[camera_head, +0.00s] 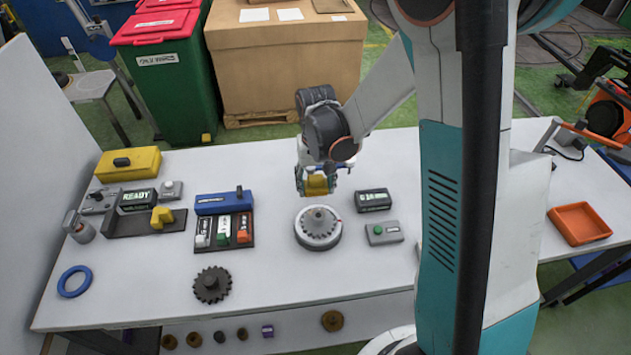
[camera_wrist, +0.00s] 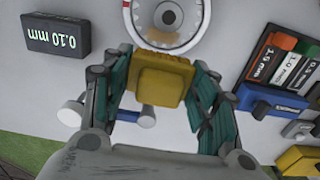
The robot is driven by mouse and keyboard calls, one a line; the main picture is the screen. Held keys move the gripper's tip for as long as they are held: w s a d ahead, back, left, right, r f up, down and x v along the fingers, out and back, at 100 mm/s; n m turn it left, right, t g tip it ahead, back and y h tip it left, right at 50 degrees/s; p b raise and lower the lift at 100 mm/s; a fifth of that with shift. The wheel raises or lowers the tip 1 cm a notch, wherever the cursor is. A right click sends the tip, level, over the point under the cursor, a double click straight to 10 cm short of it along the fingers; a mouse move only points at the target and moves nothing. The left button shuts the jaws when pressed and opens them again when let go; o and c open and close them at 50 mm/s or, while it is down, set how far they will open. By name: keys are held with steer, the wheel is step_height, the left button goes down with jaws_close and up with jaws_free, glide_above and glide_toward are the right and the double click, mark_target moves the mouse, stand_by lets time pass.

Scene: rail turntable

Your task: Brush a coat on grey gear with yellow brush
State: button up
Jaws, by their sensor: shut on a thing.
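My gripper (camera_head: 317,178) is shut on the yellow brush (camera_head: 316,186). In the wrist view the brush's block (camera_wrist: 160,78) sits between the two green-padded fingers. The grey gear (camera_head: 318,220) lies on a round, pale turntable (camera_head: 318,240) in the middle of the table. The brush is above and just behind the gear in the head view; whether it touches cannot be told. In the wrist view part of the turntable (camera_wrist: 130,15) shows at the top, with a brownish patch on it near the brush.
A dark toothed gear (camera_head: 212,284) lies front left. A rack of labelled blocks (camera_head: 222,230) stands left of the turntable. A display (camera_wrist: 57,38) reads 0.10 mm. A blue ring (camera_head: 74,281) lies far left.

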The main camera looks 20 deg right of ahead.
steer(key=shift+f+b, duration=2.6)
steer(key=shift+f, duration=0.3)
steer(key=shift+f+b, duration=0.5)
steer(key=shift+f, duration=0.1)
steer(key=shift+s+a, duration=0.1)
steer(key=shift+s, duration=0.35)
steer(key=shift+w+b, duration=0.3)
steer(key=shift+w, duration=0.15)
steer(key=shift+s, duration=0.45)
steer(key=shift+w+b, duration=0.3)
steer(key=shift+w, duration=0.15)
steer(key=shift+s, duration=0.45)
stand_by(0.3)
steer(key=shift+w+b, duration=0.3)
steer(key=shift+w, duration=0.15)
stand_by(0.3)
